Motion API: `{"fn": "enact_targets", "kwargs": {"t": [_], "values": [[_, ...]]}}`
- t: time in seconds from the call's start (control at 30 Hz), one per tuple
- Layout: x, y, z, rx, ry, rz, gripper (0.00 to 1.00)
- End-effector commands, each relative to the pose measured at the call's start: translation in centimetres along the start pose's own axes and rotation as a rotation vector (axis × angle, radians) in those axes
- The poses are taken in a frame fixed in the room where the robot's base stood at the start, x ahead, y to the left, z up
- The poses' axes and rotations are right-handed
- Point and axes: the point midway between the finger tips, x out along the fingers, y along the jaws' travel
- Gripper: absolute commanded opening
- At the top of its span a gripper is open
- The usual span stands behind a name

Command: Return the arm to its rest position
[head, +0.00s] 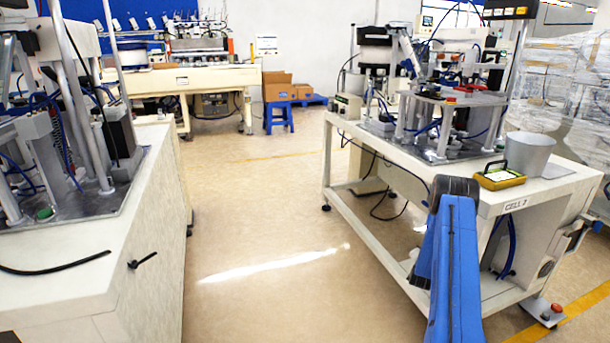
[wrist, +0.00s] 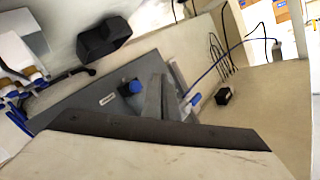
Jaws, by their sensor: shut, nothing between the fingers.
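My blue arm (head: 455,265) rises from the bottom edge of the head view, right of the middle, and ends in a dark part (head: 455,187). This dark part overlaps the near left edge of the right-hand workbench in the picture; I cannot tell whether they touch. The wrist view is strongly tilted and shows grey machine parts, a dark box (wrist: 104,38), a blue knob (wrist: 132,87) and floor at the right.
The right-hand workbench (head: 400,148) carries a feeder machine, a grey bowl (head: 530,154) and a yellow box (head: 499,177). Another workbench (head: 150,225) stands at the left. Open floor (head: 270,210) lies between them. A blue stool (head: 279,116) and cardboard boxes (head: 278,90) are behind.

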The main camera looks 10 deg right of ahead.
Motion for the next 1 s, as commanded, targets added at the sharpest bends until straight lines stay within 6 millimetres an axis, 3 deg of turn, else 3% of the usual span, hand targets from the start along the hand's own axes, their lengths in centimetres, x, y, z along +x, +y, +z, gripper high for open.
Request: {"fn": "enact_targets", "kwargs": {"t": [0.17, 0.47, 0.77, 1.0], "values": [[-0.2, -2.1, -0.8, -0.01, -0.02, -0.004, 0.0], [-3.0, -11.7, -4.0, -0.077, -0.14, -0.012, 0.0], [-8.4, -20.7, -7.0, -0.158, -0.27, -0.024, 0.0], [-14.3, -26.9, -9.1, -0.231, -0.374, -0.039, 0.0]]}}
